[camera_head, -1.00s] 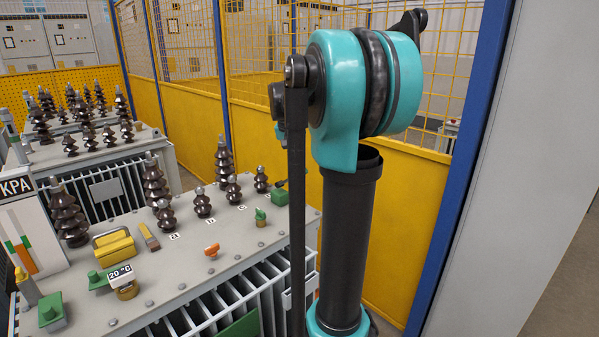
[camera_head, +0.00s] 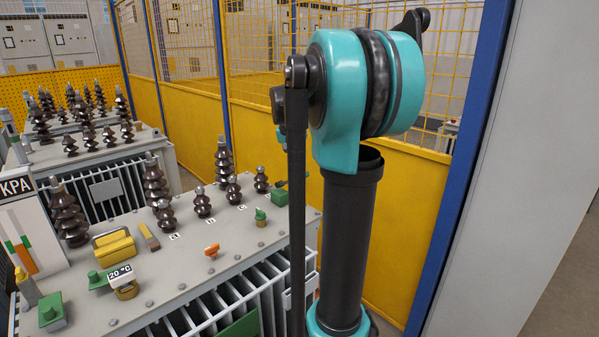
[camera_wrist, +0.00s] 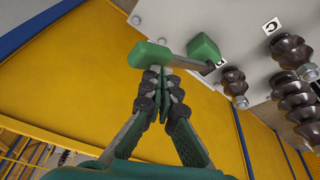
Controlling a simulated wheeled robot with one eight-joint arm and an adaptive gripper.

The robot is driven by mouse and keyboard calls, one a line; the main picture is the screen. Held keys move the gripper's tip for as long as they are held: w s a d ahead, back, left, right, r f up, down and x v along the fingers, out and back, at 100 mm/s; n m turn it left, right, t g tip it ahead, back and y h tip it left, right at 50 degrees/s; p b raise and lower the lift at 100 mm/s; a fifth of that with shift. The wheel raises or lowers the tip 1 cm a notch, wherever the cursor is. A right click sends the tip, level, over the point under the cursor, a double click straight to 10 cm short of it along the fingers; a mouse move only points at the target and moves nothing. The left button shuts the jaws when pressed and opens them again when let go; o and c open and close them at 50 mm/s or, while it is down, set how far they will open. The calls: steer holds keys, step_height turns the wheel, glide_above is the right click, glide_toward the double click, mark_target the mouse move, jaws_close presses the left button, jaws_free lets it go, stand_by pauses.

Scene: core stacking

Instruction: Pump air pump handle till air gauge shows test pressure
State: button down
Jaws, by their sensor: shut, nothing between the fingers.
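A lever with a green grip (camera_wrist: 150,54) and a grey shaft sticks out from a green block (camera_wrist: 204,47) at the transformer's edge in the wrist view; it looks like the pump handle. My gripper (camera_wrist: 161,76) is shut and empty, its tips close to the lever. I cannot tell whether they touch it. In the head view the green block (camera_head: 280,197) shows beside my arm, which hides my gripper. A panel marked KPA (camera_head: 18,187) with coloured bars stands at the left edge, partly cut off; its reading is not legible.
A yellow fence (camera_head: 260,130) with blue posts stands behind. A grey wall (camera_head: 500,200) is on the right.

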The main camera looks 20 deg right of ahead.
mark_target(303, 174)
steer(key=shift+s+d+f, duration=0.2)
steer(key=shift+s+f, duration=0.3)
steer(key=shift+f, duration=0.2)
steer(key=shift+s+d+f, duration=0.2)
steer(key=shift+s+f, duration=0.3)
steer(key=shift+f, duration=0.25)
steer(key=shift+s+d+f, duration=0.2)
steer(key=shift+s+f, duration=0.3)
steer(key=shift+f, duration=0.2)
stand_by(2.9)
stand_by(0.5)
steer(key=shift+w+a+r, duration=0.3)
steer(key=shift+w+r, duration=0.4)
steer(key=shift+r, duration=0.3)
steer(key=shift+w+a+r, duration=0.25)
steer(key=shift+w+r, duration=0.45)
steer(key=shift+r, duration=0.35)
steer(key=shift+w+a+r, duration=0.3)
steer(key=shift+w+r, duration=0.4)
steer(key=shift+r, duration=0.3)
steer(key=shift+w+a+r, duration=0.3)
steer(key=shift+w+r, duration=0.4)
steer(key=shift+r, duration=0.3)
steer(key=shift+w+a+r, duration=0.25)
steer(key=shift+w+r, duration=0.45)
steer(key=shift+r, duration=0.3)
